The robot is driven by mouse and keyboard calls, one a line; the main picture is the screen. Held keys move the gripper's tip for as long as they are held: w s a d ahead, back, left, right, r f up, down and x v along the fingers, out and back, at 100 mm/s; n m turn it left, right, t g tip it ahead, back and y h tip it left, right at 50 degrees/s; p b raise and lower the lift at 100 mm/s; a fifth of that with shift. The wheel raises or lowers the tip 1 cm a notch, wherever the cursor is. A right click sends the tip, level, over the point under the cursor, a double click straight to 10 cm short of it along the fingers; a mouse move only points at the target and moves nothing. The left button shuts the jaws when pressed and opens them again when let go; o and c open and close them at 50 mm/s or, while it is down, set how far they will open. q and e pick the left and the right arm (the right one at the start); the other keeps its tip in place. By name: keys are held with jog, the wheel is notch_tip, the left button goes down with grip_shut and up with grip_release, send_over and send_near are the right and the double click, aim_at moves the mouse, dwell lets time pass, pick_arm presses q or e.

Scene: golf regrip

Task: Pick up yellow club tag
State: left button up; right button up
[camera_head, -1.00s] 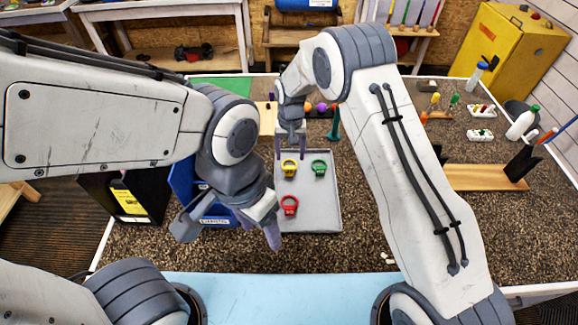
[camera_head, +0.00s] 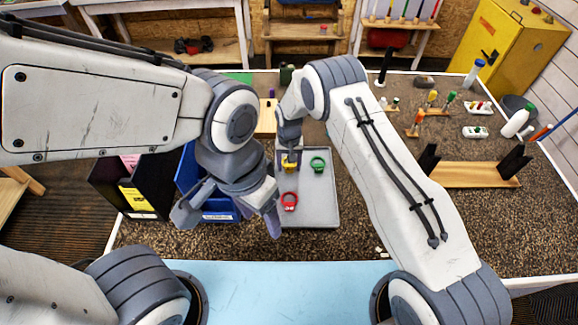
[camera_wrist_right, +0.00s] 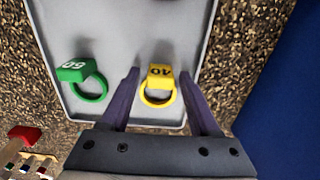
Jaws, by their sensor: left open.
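The yellow club tag (camera_head: 290,167) lies on the grey tray (camera_head: 320,212), partly covered by my right gripper in the head view. In the right wrist view the yellow tag (camera_wrist_right: 158,84) shows a dark "40" on its block and lies between the two fingers. My right gripper (camera_wrist_right: 165,75) is open, with a finger on each side of the tag and visible gaps to it. My left gripper (camera_head: 228,222) is open and empty, left of the tray near the blue bin.
A green tag (camera_head: 317,164) and a red tag (camera_head: 289,201) also lie on the tray. The green tag in the wrist view (camera_wrist_right: 88,82) is just left of the gripper. A blue bin (camera_head: 220,205) and a black box (camera_head: 115,190) stand left of the tray.

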jog(key=c, duration=0.7)
jog(key=shift+r, duration=0.15)
